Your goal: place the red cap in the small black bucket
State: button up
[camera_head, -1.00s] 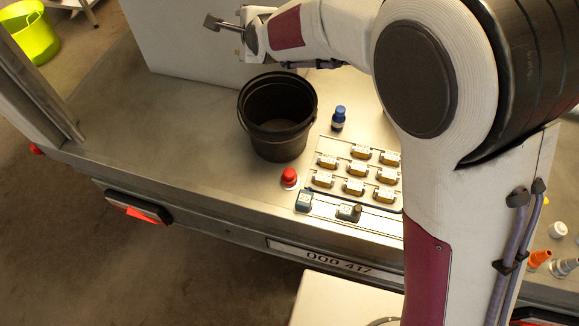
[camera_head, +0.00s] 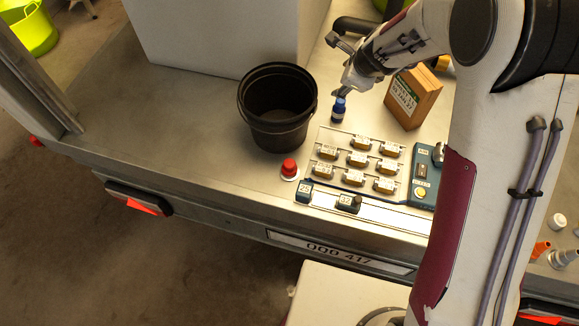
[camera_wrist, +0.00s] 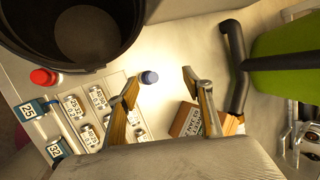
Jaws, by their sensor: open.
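The red cap (camera_head: 289,168) sits on a pale round base on the metal surface, just in front of the black bucket (camera_head: 279,141) and to its right. It also shows in the wrist view (camera_wrist: 42,77), at the left. The bucket stands upright, and the visible part of its inside looks empty. My gripper (camera_head: 340,92) is above a blue-capped bottle (camera_head: 338,111), to the right of the bucket.
Several labelled connector blocks (camera_head: 357,159) fill a panel right of the red cap. Blue blocks (camera_head: 304,191) stand in front. A wooden box (camera_head: 412,97) is at the right. A large white box (camera_head: 220,45) stands behind the bucket. The surface left of the bucket is clear.

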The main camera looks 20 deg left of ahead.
jog(key=s+a+f+g+y, duration=0.1)
jog(key=s+a+f+g, duration=0.2)
jog(key=s+f, duration=0.55)
jog(key=n+g, duration=0.1)
jog(key=g, duration=0.2)
send_over(290, 163)
jog(key=d, duration=0.3)
jog(key=f, duration=0.1)
jog(key=shift+s+a, duration=0.15)
jog(key=shift+a, duration=0.1)
jog(key=shift+x, duration=1.35)
jog(key=shift+x, duration=2.6)
jog(key=shift+d, duration=0.1)
jog(key=c, duration=1.4)
